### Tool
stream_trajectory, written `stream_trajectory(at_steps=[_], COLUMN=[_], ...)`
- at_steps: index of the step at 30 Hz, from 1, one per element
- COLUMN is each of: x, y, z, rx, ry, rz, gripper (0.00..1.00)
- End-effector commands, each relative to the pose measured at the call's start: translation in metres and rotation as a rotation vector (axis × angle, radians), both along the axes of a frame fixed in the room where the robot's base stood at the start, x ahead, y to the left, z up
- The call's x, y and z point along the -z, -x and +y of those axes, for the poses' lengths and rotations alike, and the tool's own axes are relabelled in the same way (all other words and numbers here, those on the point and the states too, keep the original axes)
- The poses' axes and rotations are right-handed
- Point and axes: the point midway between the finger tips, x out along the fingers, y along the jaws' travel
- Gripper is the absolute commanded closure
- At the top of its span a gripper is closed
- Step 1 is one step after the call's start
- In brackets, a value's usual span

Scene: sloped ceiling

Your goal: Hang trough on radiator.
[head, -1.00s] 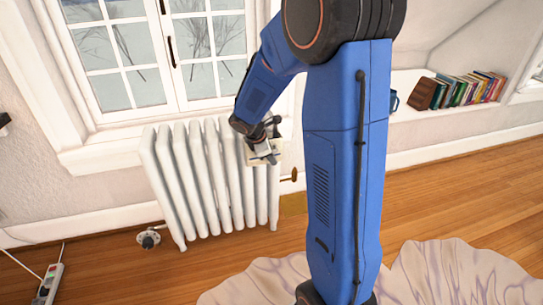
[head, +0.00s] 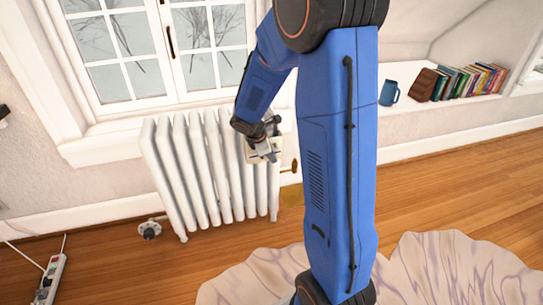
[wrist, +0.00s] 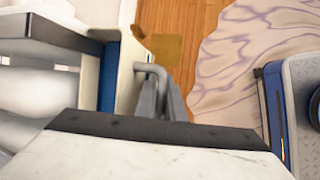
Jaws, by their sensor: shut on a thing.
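The radiator (head: 193,170) is white, with several upright columns, and stands below the window; pale columns also show at the left of the wrist view (wrist: 30,125). My gripper (head: 265,149) is at the upper right end of the radiator, shut on a small cream trough (head: 254,157). In the wrist view, grey fingers (wrist: 163,97) meet the cream wall of the trough (wrist: 127,72), which has a blue strip along its inner side. The trough looks close against the radiator's front. Whether it touches or hooks on, I cannot tell.
A brass-coloured valve (head: 292,166) sits beside the radiator's right end. A blue mug (head: 389,93) and several books (head: 465,82) stand on the right ledge. A power strip (head: 49,280) lies at the lower left. A crumpled pale rug (head: 440,270) covers the floor at front right.

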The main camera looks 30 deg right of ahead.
Motion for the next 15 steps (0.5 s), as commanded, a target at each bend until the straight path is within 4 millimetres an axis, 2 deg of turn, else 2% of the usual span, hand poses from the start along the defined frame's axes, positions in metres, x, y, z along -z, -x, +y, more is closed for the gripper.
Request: stream_trajectory(at_steps=[2,3,6,15], x=[-0.0004,-0.0004,-0.0004,-0.0016], y=[-0.0004,-0.0004,-0.0005,-0.0014], z=[-0.0001,-0.0001,0.0000,0.0004], rx=[0.000,0.000,0.000,-0.001], ry=[0.000,0.000,0.000,0.000], rz=[-0.001,-0.001,-0.001,-0.003], gripper=[1.00,0.89,0.69,0.69])
